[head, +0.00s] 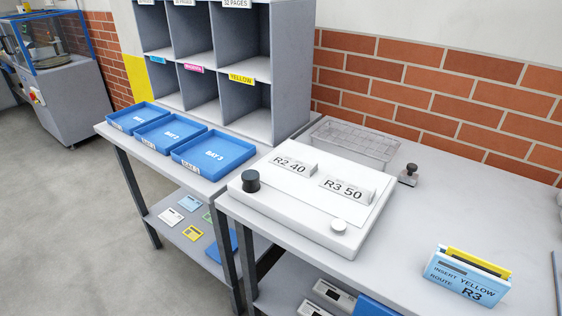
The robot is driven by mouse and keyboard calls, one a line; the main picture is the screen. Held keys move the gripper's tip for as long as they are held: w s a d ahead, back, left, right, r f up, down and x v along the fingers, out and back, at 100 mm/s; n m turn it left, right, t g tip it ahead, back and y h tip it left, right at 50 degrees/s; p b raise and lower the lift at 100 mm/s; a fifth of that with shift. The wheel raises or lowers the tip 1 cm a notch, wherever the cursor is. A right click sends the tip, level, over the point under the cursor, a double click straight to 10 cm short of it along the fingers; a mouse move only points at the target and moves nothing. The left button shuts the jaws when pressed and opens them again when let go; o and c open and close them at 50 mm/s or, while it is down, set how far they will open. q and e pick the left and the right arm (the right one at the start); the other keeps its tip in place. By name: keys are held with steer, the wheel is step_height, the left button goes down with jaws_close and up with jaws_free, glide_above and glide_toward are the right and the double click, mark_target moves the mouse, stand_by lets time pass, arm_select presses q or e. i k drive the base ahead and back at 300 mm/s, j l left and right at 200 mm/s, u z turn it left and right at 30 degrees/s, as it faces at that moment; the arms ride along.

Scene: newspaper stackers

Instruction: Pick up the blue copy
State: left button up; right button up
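Neither of my grippers shows in the head view. A light-blue block (466,278) lettered "INSERT YELLOW ROUTE R3" stands on the right table, near its front right, with a yellow piece (480,261) along its top. I cannot tell which of the blue things is the blue copy.
Blue trays, including BAY 3 (213,152), line the left table before a grey pigeonhole rack (235,85). A white board (310,195) carries signs R2 40 and R3 50. A clear tray (355,143) and a stamp (408,174) stand behind. The right table's middle is clear.

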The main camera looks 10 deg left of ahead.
mark_target(486, 289)
steer(key=z, duration=1.25)
steer(key=u, duration=1.9)
steer(key=z, duration=1.9)
